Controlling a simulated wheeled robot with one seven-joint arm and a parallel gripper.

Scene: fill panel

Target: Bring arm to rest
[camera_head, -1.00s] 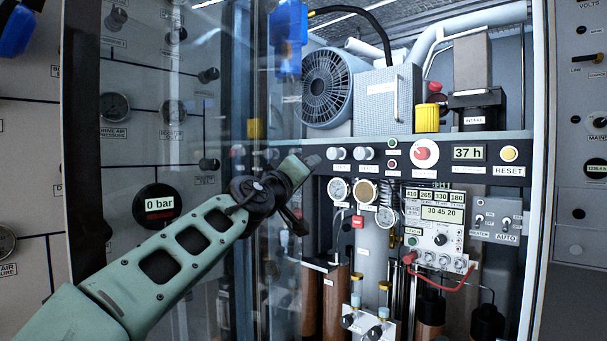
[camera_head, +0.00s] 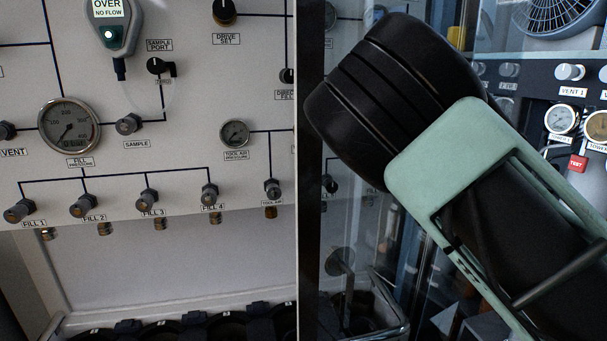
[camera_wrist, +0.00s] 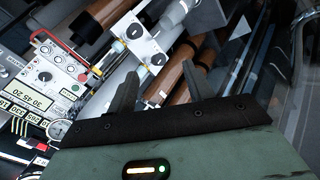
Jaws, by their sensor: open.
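My gripper shows in the wrist view (camera_wrist: 158,82). Its two dark fingers stand apart with nothing held between them. Beyond the fingers are a white plate with knobs (camera_wrist: 136,32) and copper-coloured cylinders (camera_wrist: 182,82), apparently inside the machine cabinet. In the head view, my pale green and black arm fills much of the right half, close to the camera. My gripper is outside that view. The arm hides part of the glass door and the cabinet.
A panel with gauges and fill valves (camera_head: 83,206) covers the left of the head view. A glass door (camera_head: 345,230) stands beside it. A fan (camera_head: 560,12) and a black control strip (camera_head: 545,75) are at the right. A red-cabled meter box (camera_wrist: 58,70) is left in the wrist view.

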